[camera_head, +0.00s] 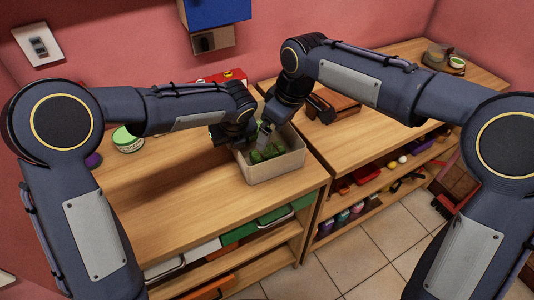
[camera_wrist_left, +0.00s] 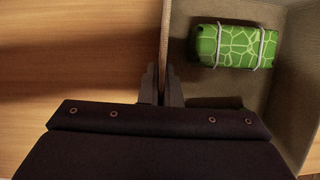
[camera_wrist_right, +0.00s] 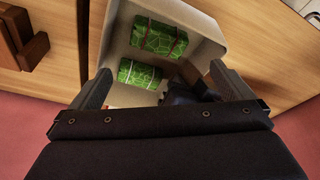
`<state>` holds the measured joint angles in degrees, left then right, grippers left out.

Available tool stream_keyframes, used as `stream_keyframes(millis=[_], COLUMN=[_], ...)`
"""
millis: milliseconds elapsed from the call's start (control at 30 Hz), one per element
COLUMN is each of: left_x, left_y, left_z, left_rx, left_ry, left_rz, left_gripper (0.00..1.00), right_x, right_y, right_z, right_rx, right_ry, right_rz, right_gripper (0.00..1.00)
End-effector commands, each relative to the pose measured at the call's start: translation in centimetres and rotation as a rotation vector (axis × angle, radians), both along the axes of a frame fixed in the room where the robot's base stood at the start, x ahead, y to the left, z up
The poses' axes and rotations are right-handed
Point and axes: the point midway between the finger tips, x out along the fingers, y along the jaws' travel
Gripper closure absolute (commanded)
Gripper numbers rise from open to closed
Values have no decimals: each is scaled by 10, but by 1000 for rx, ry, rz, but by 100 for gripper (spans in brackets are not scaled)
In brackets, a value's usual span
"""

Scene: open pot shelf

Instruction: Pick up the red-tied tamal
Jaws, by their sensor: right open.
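The red-tied tamal (camera_wrist_right: 158,38), a green patterned bundle with dark red bands, lies in a pale open box (camera_head: 279,172). A green tamal with white ties (camera_wrist_left: 234,46) shows in the left wrist view. My right gripper (camera_head: 265,135) is open and empty above the box, pointing down; the second tamal shows between its fingers in its wrist view. My left gripper (camera_wrist_left: 160,85) is shut on the box's side wall, one finger on each side.
The box stands on a wooden counter (camera_head: 180,195) near the gap to a second counter (camera_head: 400,75). A brown wooden object (camera_head: 333,104) lies to the right of the box. A green-lidded container (camera_head: 127,139) stands at left. Lower shelves hold several things.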

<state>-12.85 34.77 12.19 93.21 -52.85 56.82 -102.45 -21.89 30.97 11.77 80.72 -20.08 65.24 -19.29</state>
Motion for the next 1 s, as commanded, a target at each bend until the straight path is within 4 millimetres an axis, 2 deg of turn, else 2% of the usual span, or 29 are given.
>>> stream_keyframes(millis=[100,300,433,700,1000], left_x=[0,0,0,0,0], left_y=[0,0,0,0,0], left_z=[0,1,1,1,1], left_rx=[0,0,0,-1,-1], left_ry=[-1,-1,-1,-2,-2], left_rz=[0,0,0,-1,-1], left_gripper=[100,100,100,100,100], right_x=[-11,-20,-18,-3,6], right_y=[-4,-9,-7,2,10], right_z=[5,8,-2,-45,-68], right_rx=[37,97,109,108,108], right_ry=[-34,-55,-55,-53,-53], right_rz=[-197,-395,-432,-434,-433], right_gripper=[0,0,0,0,0])
